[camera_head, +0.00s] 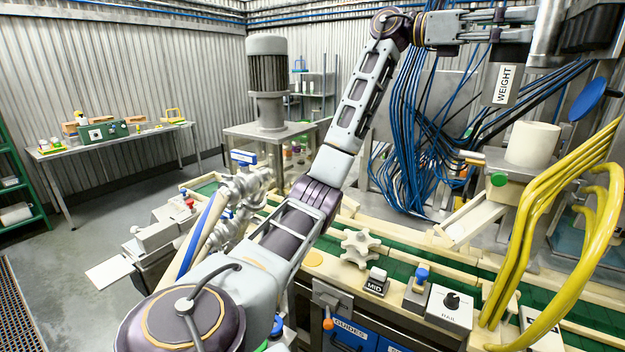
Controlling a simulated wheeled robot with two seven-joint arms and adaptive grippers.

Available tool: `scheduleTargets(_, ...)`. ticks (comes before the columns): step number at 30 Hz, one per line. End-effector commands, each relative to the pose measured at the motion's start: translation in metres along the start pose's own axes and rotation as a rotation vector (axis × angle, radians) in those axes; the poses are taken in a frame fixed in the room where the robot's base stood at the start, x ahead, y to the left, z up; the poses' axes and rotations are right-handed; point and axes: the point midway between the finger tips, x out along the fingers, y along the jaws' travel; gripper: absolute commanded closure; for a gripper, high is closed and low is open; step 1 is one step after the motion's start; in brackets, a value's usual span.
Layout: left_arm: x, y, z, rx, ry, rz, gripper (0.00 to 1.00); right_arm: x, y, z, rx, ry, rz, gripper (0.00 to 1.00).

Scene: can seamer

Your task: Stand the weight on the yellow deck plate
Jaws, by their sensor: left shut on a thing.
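My left gripper (495,32) is at the upper right, at the end of my raised left arm. It is shut on the weight (511,58), a dark block with a white "WEIGHT" label. The weight hangs upright in the air, above and left of a cream cylinder (533,146). I cannot clearly make out the yellow deck plate. A small flat yellowish disc (313,259) lies on the near cream rail, but I cannot tell whether it is that plate. My right gripper is not in view.
Yellow hoses (545,210) arch over the right side, and blue cables (410,150) hang behind. A green conveyor (400,268) runs below, with a star-shaped knob (360,248), a "MID" block (376,283) and a "RAIL" box (452,308) along its near edge.

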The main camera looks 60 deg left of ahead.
Motion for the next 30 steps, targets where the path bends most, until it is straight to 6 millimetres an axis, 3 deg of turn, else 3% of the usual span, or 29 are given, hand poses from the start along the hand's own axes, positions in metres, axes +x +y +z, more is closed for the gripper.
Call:
scheduleTargets(7,0.001,-0.004,-0.011,0.003,0.002,0.018,1.00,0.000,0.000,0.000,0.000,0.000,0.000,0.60)
scheduleTargets(30,0.003,-0.021,-0.090,0.001,0.014,0.158,1.00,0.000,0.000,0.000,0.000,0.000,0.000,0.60)
